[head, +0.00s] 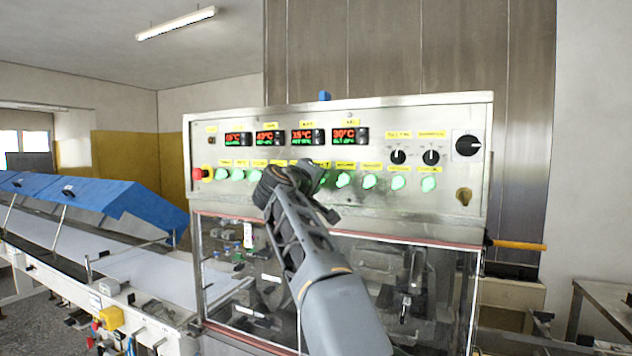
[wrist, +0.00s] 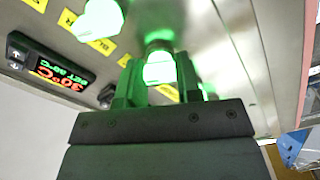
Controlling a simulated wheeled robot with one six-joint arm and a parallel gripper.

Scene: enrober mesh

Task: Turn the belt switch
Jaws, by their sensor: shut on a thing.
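A row of green-lit switches (head: 370,181) runs along the lower part of the steel control panel (head: 460,110), under yellow labels. My gripper (head: 303,172) is at this row, left of the panel's middle, and hides some of the switches behind it. In the wrist view my gripper (wrist: 158,82) has its two fingers on either side of one green-lit switch (wrist: 158,68), shut on it. The label of this switch cannot be read, so I cannot tell from it whether this is the belt switch.
Another lit switch (wrist: 100,20) is close beside my gripper. A red emergency button (head: 197,174) is at the panel's left, and black rotary knobs (head: 431,157) at its right. Below is a clear-fronted enclosure (head: 400,290). A conveyor with blue covers (head: 140,205) extends left.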

